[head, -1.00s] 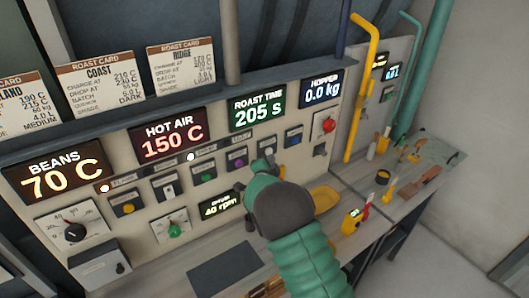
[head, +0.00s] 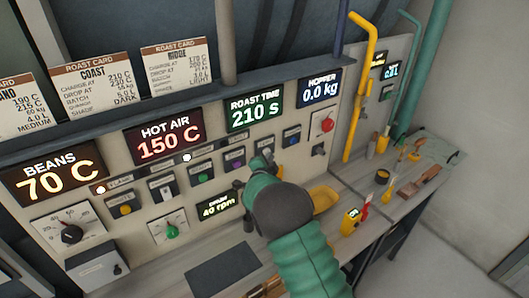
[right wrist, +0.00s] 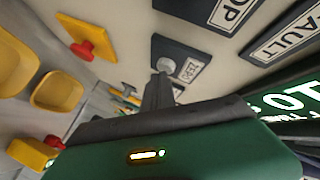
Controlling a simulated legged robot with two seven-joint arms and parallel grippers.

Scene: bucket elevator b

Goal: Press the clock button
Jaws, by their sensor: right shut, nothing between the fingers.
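A pale round button (right wrist: 165,66) on a dark plate labelled ZERO (right wrist: 190,70) shows in the right wrist view, on the control panel. The green ROAST TIME display (head: 254,110) reads 210 s in the head view. My right gripper (right wrist: 160,88) is shut and empty. Its fingertips are at the lower edge of the ZERO button in the wrist view; I cannot tell whether they touch it. In the head view the right gripper (head: 266,160) is in front of the panel, below the ROAST TIME display, and hides part of the panel. My left gripper is not in view.
Other buttons line the panel, including a purple one (head: 235,160), a green one (head: 203,177) and a red one (head: 327,125). A yellow pipe (head: 358,90) stands to the right. A yellow scoop-like tray (head: 325,199) and small tools lie by the bench (head: 360,176).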

